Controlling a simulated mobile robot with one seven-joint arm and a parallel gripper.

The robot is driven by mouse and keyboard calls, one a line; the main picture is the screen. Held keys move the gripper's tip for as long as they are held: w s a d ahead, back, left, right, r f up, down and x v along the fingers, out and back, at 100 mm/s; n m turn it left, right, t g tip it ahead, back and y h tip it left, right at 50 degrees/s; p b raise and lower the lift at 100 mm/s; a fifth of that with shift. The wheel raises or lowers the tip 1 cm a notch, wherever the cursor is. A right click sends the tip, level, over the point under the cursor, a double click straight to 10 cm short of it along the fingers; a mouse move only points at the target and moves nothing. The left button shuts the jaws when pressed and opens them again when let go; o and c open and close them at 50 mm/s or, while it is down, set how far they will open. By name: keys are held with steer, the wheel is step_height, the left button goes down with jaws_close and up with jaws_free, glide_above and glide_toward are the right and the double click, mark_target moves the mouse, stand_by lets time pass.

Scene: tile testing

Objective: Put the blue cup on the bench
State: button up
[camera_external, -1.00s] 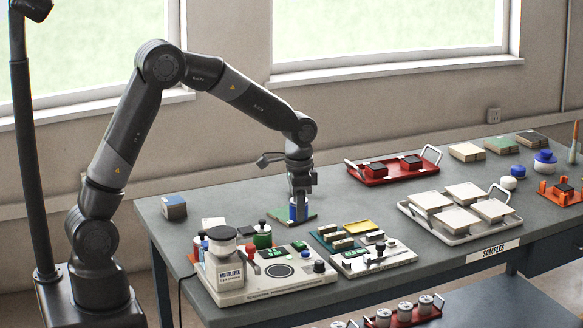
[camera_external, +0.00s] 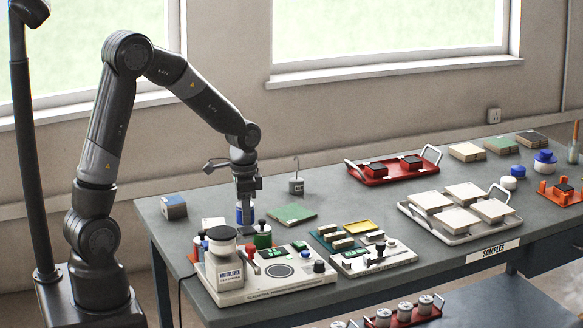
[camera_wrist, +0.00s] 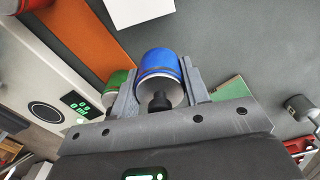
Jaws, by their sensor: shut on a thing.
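The blue cup (camera_wrist: 160,62) is between the two fingers of my gripper (camera_wrist: 158,82) in the wrist view, with a dark knob on its pale end. In the external view, my gripper (camera_external: 245,203) points down, shut on the blue cup (camera_external: 239,215), which is partly hidden by the fingers. The cup is low over the bench (camera_external: 345,205), behind the green cup (camera_external: 263,237); I cannot tell whether its base touches the surface. The green cup also shows left of my gripper in the wrist view (camera_wrist: 116,84).
A green tile (camera_external: 292,214) lies just right of my gripper. A grey pot with a thin handle (camera_external: 296,186) stands behind it. Bare bench lies behind the cup.

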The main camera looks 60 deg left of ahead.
steer(key=shift+f, duration=1.85)
steer(key=shift+f, duration=0.15)
steer(key=o, duration=1.1)
